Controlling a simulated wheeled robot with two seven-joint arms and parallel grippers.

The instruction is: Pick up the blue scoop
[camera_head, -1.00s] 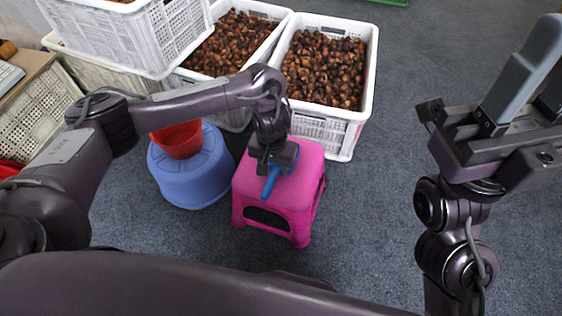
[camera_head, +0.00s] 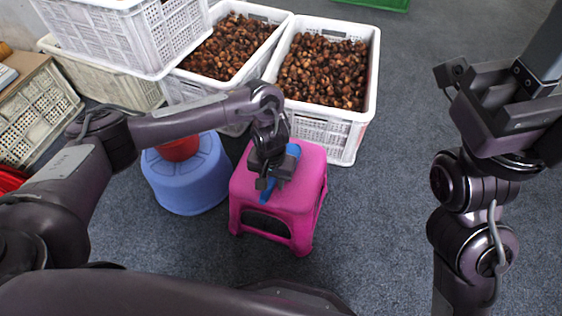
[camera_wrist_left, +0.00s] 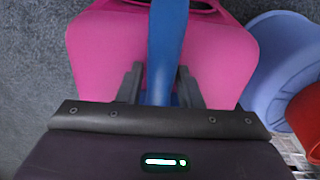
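The blue scoop (camera_head: 293,150) lies on the pink stool (camera_head: 302,190), largely hidden under my left gripper (camera_head: 268,180) in the head view. In the left wrist view the scoop's long blue handle (camera_wrist_left: 166,45) runs between the two dark fingers of my left gripper (camera_wrist_left: 160,82). The fingers stand apart, one on each side of the handle, and look open around it. My right gripper (camera_head: 500,105) is raised at the right, away from the stool, and its fingertips are partly out of view.
A blue tub (camera_head: 190,185) with a red container (camera_head: 179,150) on top stands left of the stool. White crates of chestnuts (camera_head: 345,135) stand behind, with another crate (camera_head: 115,45) stacked at the left. Grey floor is clear to the right.

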